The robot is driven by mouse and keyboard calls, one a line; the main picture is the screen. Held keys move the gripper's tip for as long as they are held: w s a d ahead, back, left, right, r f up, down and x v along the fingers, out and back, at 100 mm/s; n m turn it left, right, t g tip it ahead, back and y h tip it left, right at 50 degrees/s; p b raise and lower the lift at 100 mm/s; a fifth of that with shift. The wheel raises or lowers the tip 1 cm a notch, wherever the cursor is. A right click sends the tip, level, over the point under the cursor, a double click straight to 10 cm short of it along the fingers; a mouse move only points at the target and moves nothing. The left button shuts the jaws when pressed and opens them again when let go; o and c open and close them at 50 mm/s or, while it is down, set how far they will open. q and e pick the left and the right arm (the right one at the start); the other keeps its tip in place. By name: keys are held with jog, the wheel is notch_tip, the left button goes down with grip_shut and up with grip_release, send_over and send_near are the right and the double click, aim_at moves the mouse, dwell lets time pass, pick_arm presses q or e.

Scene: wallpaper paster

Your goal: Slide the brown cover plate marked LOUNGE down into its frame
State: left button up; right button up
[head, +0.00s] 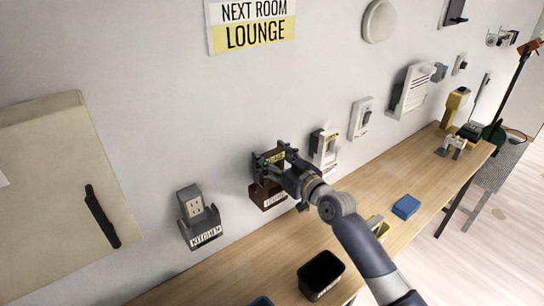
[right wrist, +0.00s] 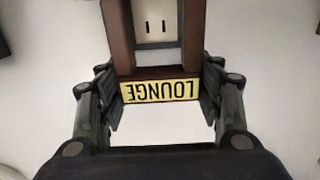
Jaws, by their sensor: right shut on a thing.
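The brown cover plate (right wrist: 158,73) fills the upper middle of the right wrist view. Its yellow label reads LOUNGE, upside down there, and a pale socket face with two slots (right wrist: 155,27) shows through its opening. My right gripper (right wrist: 160,92) is shut on the plate, one finger at each side of the label. In the head view the right gripper (head: 271,160) is at the wall and hides most of the plate. A brown frame (head: 266,194) with a white label is on the wall just below it. How far the plate sits in the frame is hidden. My left gripper is not in view.
A grey KITCHEN socket unit (head: 200,218) is on the wall to the left, and a white-plated unit (head: 325,150) close on the right. Below, the wooden bench holds a black bin (head: 321,275) and a blue block (head: 406,207). A cabinet (head: 58,195) juts out at left.

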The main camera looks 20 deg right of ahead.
jog(key=shift+f+b, duration=0.8)
jog(key=shift+f, duration=0.15)
jog(key=o, duration=1.2)
jog(key=shift+c, duration=0.2)
jog(key=v, duration=1.2)
